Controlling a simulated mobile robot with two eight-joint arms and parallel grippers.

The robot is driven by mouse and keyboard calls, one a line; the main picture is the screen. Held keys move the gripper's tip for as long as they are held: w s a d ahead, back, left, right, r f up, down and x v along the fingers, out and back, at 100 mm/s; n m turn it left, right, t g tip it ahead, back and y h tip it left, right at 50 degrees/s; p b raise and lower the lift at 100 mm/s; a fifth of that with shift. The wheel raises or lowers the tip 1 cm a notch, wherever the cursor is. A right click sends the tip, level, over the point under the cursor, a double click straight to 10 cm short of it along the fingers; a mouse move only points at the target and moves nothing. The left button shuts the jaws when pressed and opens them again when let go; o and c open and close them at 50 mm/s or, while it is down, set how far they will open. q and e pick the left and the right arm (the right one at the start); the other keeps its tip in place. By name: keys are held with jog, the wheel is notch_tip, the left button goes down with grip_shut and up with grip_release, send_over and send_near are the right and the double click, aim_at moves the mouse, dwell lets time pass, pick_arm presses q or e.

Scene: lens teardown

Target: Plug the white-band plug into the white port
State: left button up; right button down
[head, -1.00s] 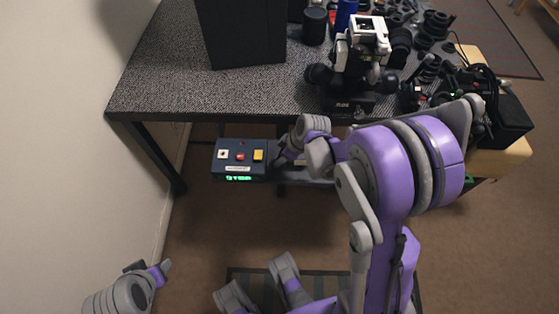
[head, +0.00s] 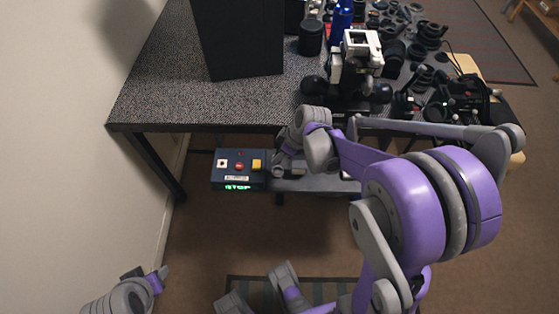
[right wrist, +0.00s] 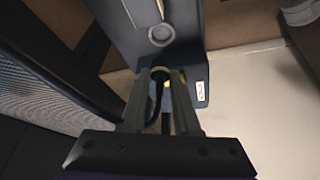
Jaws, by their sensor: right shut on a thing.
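A dark blue box (head: 229,180) sits low beneath the table's front edge in the head view. Its top bears a white port (head: 222,163), a red port (head: 239,166) and a yellow port (head: 256,164). My right gripper (head: 276,170) is at the box's right side. In the right wrist view my right gripper (right wrist: 160,88) is shut on a plug (right wrist: 160,72) with a dark cable. A pale ring shows at the plug's end, close to the box (right wrist: 193,75). I cannot tell whether it touches a port. My left gripper (head: 150,275) is far from the box, at lower left.
The speckled table (head: 160,100) stands above and behind the box. It holds a black case (head: 238,40), a microscope-like device (head: 352,75) and many dark lens parts. A grey bar (head: 315,185) runs right of the box.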

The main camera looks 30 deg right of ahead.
jog(key=shift+r, duration=1.3)
jog(key=shift+w+a+r+m, duration=0.1)
jog(key=shift+w+a+m, duration=0.15)
jog(key=shift+w+m, duration=0.1)
jog(key=w+a+r+m+h, duration=0.2)
jog(key=w+a+r+m, duration=0.2)
jog(key=w+a+m, duration=0.2)
jog(key=shift+w+a+r+t+h, duration=0.3)
jog(key=shift+w+t+h, duration=0.1)
jog(key=shift+w, duration=0.5)
jog(key=shift+m, duration=0.25)
